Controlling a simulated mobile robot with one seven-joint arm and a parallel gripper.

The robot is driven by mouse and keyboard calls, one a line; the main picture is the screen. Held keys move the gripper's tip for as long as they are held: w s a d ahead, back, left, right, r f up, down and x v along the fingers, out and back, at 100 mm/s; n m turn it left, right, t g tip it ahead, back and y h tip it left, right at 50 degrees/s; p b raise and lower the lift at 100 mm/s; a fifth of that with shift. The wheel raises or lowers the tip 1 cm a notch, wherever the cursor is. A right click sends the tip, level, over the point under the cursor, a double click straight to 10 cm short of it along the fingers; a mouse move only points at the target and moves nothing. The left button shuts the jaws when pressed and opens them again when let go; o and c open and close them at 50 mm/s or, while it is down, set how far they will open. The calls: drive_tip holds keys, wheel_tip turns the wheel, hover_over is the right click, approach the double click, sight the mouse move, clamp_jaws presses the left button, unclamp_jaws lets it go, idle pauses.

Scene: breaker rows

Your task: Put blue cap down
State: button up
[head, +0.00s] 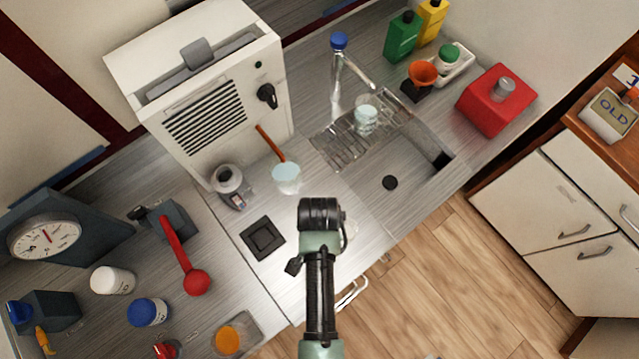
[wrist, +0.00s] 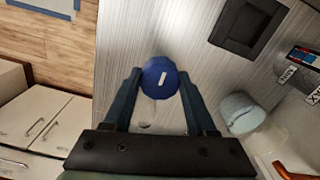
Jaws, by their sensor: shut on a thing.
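In the wrist view a round blue cap (wrist: 161,77) with a short white mark on top sits between the two finger tips of my gripper (wrist: 160,82). My gripper is shut on it, above the grey counter. A pale, rounded thing (wrist: 148,112) shows just below the cap, between the fingers; I cannot tell what it is. In the head view my wrist (head: 320,215) is over the counter's front part, and it hides the fingers and the held cap.
A black square pad (head: 262,237) lies left of my wrist. A pale cup with an orange-brown stick (head: 286,178) stands behind it. The sink (head: 413,155) is to the right. A blue-lidded white jar (head: 147,312), red ladle (head: 195,282) and scale (head: 45,238) are at left.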

drive_tip(key=shift+f, duration=2.15)
drive_tip(key=shift+f, duration=0.15)
drive_tip(key=o, duration=1.3)
